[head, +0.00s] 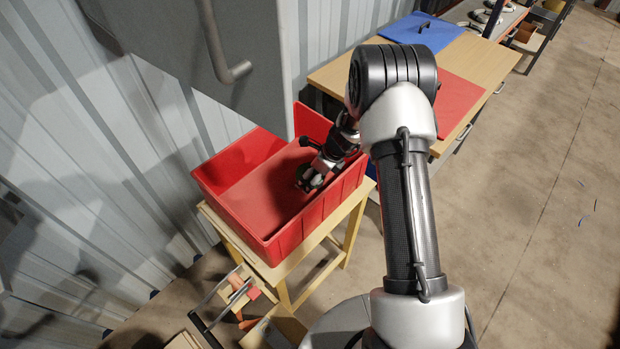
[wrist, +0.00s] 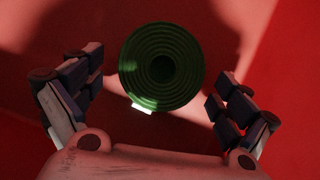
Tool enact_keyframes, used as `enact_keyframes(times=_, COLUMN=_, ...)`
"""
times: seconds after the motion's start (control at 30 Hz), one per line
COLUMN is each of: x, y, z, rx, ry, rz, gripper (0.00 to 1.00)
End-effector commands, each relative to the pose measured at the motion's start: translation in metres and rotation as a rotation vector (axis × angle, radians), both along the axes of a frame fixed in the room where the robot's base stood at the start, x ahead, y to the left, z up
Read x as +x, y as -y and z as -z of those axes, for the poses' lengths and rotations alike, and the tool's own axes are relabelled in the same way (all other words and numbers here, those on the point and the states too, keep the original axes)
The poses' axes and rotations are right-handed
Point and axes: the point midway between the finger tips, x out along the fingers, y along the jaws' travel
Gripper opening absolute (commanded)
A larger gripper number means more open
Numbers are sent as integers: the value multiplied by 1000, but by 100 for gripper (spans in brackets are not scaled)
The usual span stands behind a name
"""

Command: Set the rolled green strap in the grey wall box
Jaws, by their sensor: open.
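The rolled green strap (wrist: 162,90) lies in the red bin (wrist: 295,75), its rings facing the camera in the wrist view. In the head view only a small dark green part of it (head: 316,181) shows under my gripper (head: 310,174). My gripper, also in the wrist view (wrist: 158,92), is open. Its fingers stand apart on either side of the roll with gaps showing. I cannot tell how far above the roll they are. A large grey box (head: 225,35), seemingly the wall box, hangs by the corrugated wall with a handle on its front. Its inside is not visible.
The red bin (head: 285,235) stands on a wooden table (head: 290,268), with the grey box close above its back. A bench (head: 488,58) with a blue mat (head: 410,30) and a red mat (head: 460,105) stands behind my arm. Floor at right is mostly clear.

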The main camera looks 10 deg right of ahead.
Motion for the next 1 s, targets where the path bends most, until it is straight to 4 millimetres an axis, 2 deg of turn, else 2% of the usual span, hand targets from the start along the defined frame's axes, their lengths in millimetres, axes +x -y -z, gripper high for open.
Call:
enact_keyframes(times=0.07, x=2, y=-1, z=6, rx=0, ry=2, rz=-1, gripper=96)
enact_keyframes(times=0.27, x=2, y=-1, z=4, rx=0, ry=2, rz=-1, gripper=95)
enact_keyframes(times=1.0, x=2, y=-1, z=4, rx=0, ry=2, rz=-1, gripper=46)
